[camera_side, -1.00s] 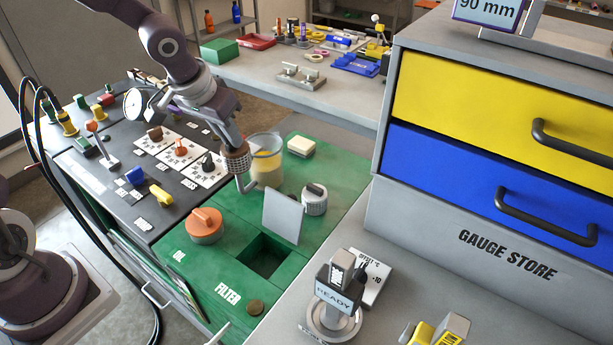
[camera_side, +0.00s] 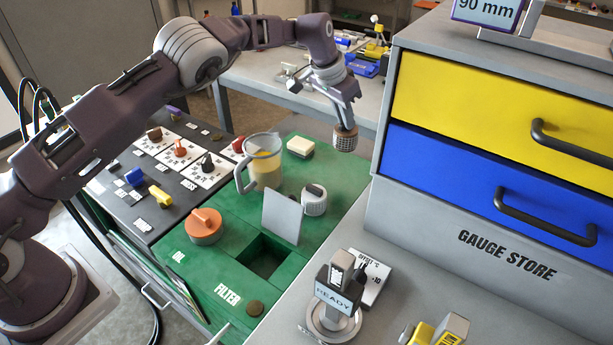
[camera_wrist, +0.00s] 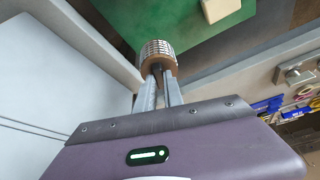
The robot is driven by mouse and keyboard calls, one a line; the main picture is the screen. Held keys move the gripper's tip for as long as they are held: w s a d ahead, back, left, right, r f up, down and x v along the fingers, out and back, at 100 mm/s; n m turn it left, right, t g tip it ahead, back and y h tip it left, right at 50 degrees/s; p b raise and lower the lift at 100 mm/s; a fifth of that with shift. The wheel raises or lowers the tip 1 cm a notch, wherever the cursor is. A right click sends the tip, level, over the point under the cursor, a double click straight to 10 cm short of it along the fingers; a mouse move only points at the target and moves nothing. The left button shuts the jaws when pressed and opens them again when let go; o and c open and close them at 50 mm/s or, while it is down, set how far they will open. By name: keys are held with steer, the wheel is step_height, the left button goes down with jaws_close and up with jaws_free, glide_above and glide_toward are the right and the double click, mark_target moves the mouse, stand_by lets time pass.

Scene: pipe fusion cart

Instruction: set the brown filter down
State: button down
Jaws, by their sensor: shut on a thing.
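The brown filter (camera_side: 345,138) is a short cylinder with a pale mesh side. My gripper (camera_side: 344,122) is shut on it and holds it in the air, right of the cream block and near the blue drawer's left edge in the side view. In the wrist view the filter (camera_wrist: 158,56) sits at the tips of the two fingers (camera_wrist: 158,80), its brown end facing the camera. A square opening (camera_side: 265,258) in the green top, near the FILTER label, looks empty, with a grey plate (camera_side: 283,216) standing up beside it.
The grey drawer cabinet (camera_side: 384,200) stands close on the right. A READY gauge (camera_side: 338,290) stands in front.

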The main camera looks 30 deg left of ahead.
mark_target(340, 137)
steer(key=shift+m, duration=0.4)
steer(key=f, duration=0.6)
steer(key=d+f, duration=0.1)
steer(key=f, duration=0.3)
steer(key=shift+d+f, duration=0.1)
steer(key=c, duration=1.5)
jaws_free()
steer(key=shift+o, duration=0.2)
steer(key=v, duration=1.2)
steer(key=shift+a, duration=0.25)
